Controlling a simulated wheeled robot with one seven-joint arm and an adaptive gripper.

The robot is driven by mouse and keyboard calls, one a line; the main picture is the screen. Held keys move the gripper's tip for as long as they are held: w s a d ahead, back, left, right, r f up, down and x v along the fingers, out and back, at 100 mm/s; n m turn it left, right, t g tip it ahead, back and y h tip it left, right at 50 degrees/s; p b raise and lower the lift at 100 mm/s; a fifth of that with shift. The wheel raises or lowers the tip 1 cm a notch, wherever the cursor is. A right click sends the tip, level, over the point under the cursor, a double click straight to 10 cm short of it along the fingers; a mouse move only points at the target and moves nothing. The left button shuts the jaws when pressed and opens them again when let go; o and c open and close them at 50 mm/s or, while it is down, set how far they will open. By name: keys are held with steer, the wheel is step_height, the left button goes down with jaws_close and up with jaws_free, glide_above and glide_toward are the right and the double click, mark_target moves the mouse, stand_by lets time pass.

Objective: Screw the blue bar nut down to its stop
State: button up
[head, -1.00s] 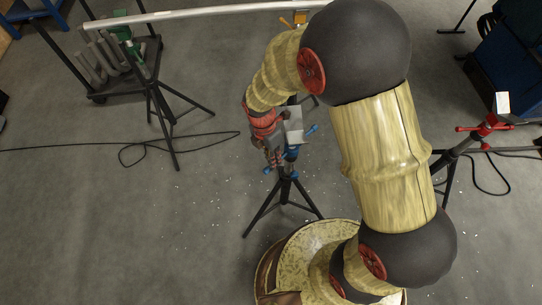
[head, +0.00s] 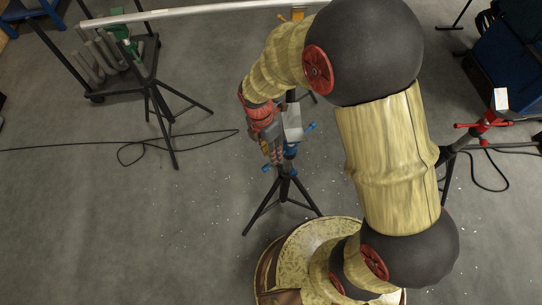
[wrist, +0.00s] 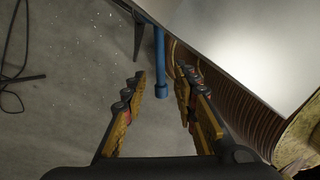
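The blue bar nut (head: 291,150) sits at the top of a black tripod stand (head: 286,185) in the head view. Its bar ends stick out to the upper right and lower left. In the wrist view one blue bar arm (wrist: 161,65) runs down to a thicker end, in line with the gap between my fingers. My gripper (wrist: 162,80) is open, with a finger on each side of that gap. I cannot tell whether either finger touches the bar. In the head view my gripper (head: 272,152) is beside the nut on its left, partly hidden. The nut's thread is hidden.
A pale grey plate (wrist: 245,45) lies close to my right finger; a grey block (head: 293,122) shows above the nut in the head view. A long pale pipe (head: 200,14) crosses the top. A red-handled stand (head: 485,126) is at right. A cable (head: 150,145) lies on open floor at left.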

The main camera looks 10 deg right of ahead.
step_height(320, 180, up, 10)
steer(key=w+a, duration=0.1)
steer(key=shift+w+f, duration=0.2)
steer(key=shift+w, duration=0.1)
steer(key=shift+a, duration=0.1)
steer(key=shift+c, duration=0.2)
